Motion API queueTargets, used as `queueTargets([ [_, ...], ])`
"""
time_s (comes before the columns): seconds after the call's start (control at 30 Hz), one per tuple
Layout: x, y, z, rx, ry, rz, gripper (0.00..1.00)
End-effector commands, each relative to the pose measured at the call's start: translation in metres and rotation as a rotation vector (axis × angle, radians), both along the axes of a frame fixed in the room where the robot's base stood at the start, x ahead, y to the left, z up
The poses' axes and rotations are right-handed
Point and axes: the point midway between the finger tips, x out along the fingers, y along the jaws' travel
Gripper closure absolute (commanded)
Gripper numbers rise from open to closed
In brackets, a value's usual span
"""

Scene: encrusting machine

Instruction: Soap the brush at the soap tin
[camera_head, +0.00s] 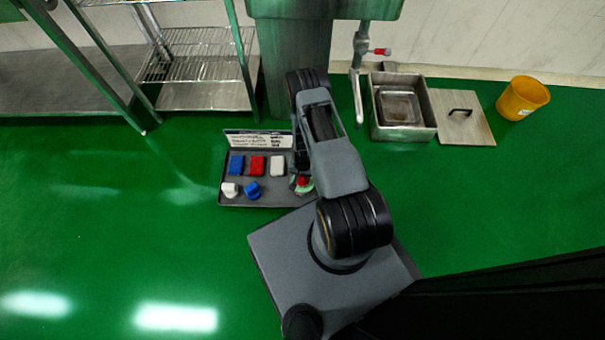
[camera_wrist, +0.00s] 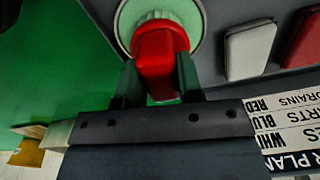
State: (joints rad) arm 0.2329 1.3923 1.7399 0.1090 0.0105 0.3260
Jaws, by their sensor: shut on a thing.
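My gripper (camera_wrist: 158,62) is shut on a red brush (camera_wrist: 160,45), with one dark finger on each side of its handle. In the head view, the red brush (camera_head: 302,181) and the tin (camera_head: 304,190) are at the right side of the dark tray (camera_head: 240,173), partly hidden by my arm.
The tray also holds blue (camera_head: 236,165), red (camera_head: 258,165) and white (camera_head: 277,166) pads, a white brush (camera_head: 230,190) and a blue brush (camera_head: 252,190). A label sign (camera_head: 258,139) stands behind. A metal basin (camera_head: 418,134), lid (camera_head: 462,128) and yellow bucket (camera_head: 522,97) are at right.

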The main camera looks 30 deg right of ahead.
Motion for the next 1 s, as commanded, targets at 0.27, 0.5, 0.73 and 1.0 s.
queueTargets([
  [0.27,0.001,0.0,0.025,0.0,-0.001,0.001,0.85],
  [0.5,0.001,0.0,0.046,0.0,-0.002,0.001,0.85],
  [0.73,0.001,0.0,0.064,0.0,-0.001,0.001,0.85],
  [1.0,0.001,0.0,0.068,0.0,-0.001,0.0,0.85],
])
